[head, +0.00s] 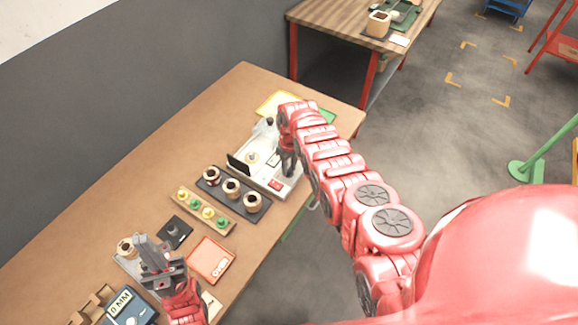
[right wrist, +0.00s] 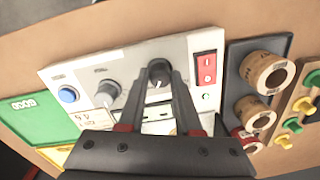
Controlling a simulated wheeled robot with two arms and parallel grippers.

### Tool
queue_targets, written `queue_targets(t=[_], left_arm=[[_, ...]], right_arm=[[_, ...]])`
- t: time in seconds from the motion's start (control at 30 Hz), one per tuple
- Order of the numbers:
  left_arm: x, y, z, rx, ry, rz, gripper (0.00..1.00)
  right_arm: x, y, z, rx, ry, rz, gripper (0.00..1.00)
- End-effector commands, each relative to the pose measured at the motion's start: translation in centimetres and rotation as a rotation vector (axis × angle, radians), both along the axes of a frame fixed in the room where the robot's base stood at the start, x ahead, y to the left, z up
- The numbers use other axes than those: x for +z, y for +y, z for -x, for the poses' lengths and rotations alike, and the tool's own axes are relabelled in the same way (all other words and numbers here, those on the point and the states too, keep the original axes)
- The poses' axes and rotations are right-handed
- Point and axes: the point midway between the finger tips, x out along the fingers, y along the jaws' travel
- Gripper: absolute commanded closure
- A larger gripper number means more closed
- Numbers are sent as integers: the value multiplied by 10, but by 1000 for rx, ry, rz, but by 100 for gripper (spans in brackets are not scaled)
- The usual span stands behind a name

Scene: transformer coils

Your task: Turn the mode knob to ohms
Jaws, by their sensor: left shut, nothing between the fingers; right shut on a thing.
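In the right wrist view a black round knob (right wrist: 159,70) with a pale pointer mark sits on a light grey panel (right wrist: 135,62). My right gripper (right wrist: 160,84) is shut on this knob, one finger on each side. I cannot read any mode markings. In the head view my right gripper (head: 288,170) reaches down onto the white machine (head: 262,178). My left gripper (head: 150,243) is shut and empty, above the near left part of the table, beside a coil (head: 127,246).
The panel also has a red switch (right wrist: 206,70) and a blue button (right wrist: 67,94). A dark tray (head: 256,206) of coils and a wooden strip (head: 188,201) of coloured pegs lie nearby. A blue meter box (head: 130,314) and a red tray (head: 224,262) are nearer me.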

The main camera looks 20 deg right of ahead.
Motion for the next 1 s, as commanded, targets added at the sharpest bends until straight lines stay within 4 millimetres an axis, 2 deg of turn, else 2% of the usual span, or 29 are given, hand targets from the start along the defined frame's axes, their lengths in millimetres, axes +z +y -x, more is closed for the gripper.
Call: queue_targets(t=[0.5, 0.53, 0.7, 1.0], left_arm=[[0, 0, 0, 0, 0, 0, 100], [0, 0, 0, 0, 0, 0, 100], [0, 0, 0, 0, 0, 0, 100], [1, 0, 0, 0, 0, 0, 100]], right_arm=[[0, 1, 0, -22, 1, -1, 100], [0, 1, 0, -22, 1, -1, 65], [0, 1, 0, -22, 1, -1, 37], [1, 0, 0, -21, 0, 0, 37]])
